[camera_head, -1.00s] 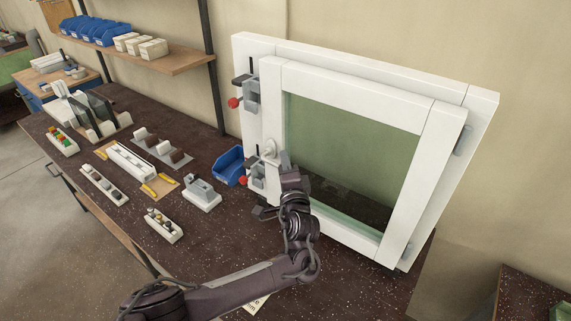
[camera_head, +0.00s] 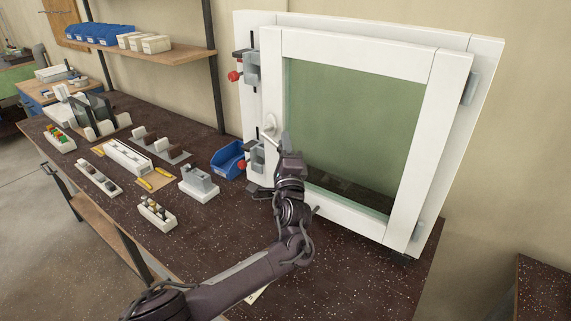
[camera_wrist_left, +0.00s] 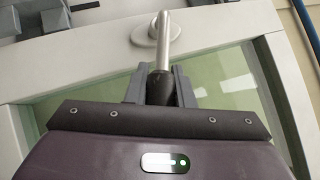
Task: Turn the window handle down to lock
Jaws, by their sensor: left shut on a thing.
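The window handle (camera_head: 269,124) sits on the left stile of the white window sash (camera_head: 436,150), with its round base at mid-height. In the left wrist view, its silver lever (camera_wrist_left: 162,42) runs from the oval base down to a dark end between my finger pads. My left gripper (camera_wrist_left: 158,85) is shut on that end of the lever. In the head view, my left gripper (camera_head: 284,146) is below and right of the handle base, and the lever slopes down toward it. The gripper hides the lever's end there. My right gripper is not in view.
Red-knobbed clamps (camera_head: 245,72) hold the frame's left side, upper and lower. A blue bin (camera_head: 228,160) stands beside the lower clamp. Parts trays and fixtures (camera_head: 199,187) cover the bench's left. The bench front right of my arm is clear.

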